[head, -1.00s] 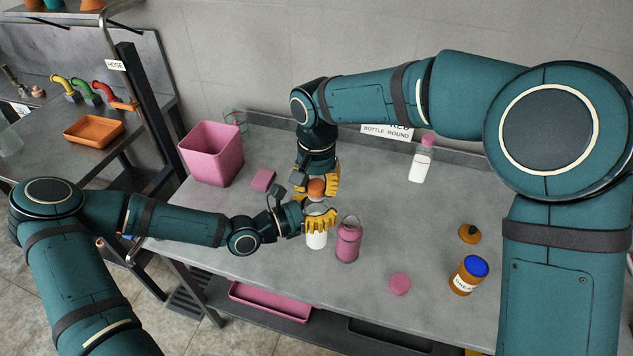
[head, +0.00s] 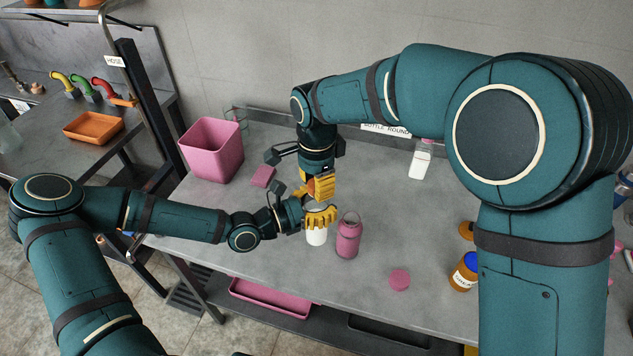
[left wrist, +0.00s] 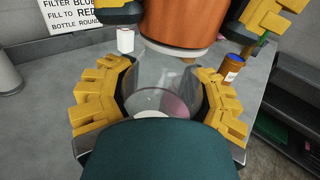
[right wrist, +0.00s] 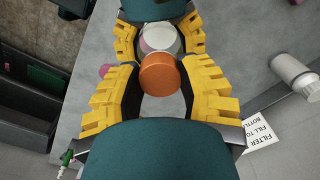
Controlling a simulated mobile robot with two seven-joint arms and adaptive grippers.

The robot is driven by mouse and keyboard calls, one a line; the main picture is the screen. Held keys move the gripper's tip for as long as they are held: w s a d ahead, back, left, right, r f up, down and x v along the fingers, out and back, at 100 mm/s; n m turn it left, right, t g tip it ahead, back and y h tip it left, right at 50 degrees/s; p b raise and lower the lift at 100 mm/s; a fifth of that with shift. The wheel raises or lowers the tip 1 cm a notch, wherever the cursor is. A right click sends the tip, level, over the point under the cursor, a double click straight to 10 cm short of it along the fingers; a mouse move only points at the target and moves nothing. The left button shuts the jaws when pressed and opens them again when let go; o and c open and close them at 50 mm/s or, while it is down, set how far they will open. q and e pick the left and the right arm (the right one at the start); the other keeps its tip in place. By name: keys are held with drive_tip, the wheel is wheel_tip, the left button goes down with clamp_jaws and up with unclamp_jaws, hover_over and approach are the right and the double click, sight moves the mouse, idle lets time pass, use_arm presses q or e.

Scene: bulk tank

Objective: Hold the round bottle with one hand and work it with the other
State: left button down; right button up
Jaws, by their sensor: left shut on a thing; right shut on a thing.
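The round bottle (head: 317,236) is clear above with white in its lower part and stands upright at the table's middle. My left gripper (head: 319,214) is shut around its upper part; the clear wall (left wrist: 165,78) shows between the yellow fingers in the left wrist view. My right gripper (head: 322,187) points down above it, shut on an orange cap (right wrist: 160,75). The cap also shows above the bottle in the left wrist view (left wrist: 180,32). The fingers hide the join, so I cannot tell whether the cap sits on the neck.
A pink bottle (head: 348,238) stands close to the right of the round bottle. A pink bin (head: 212,150) and pink block (head: 263,176) are left. A pink disc (head: 399,279), a blue-topped amber jar (head: 464,273) and a white bottle (head: 420,163) are right.

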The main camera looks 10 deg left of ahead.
drive_tip(key=m, duration=0.6)
drive_tip(key=shift+a+m, duration=0.1)
drive_tip(key=shift+m, duration=0.3)
drive_tip(key=m, duration=0.4)
drive_tip(key=shift+o, duration=0.2)
drive_tip(key=m, duration=0.7)
drive_tip(key=shift+f+m, duration=0.15)
drive_tip(key=shift+m, duration=0.95)
drive_tip(key=shift+d, duration=0.2)
drive_tip(key=o, duration=0.7)
drive_tip(key=shift+c, duration=0.2)
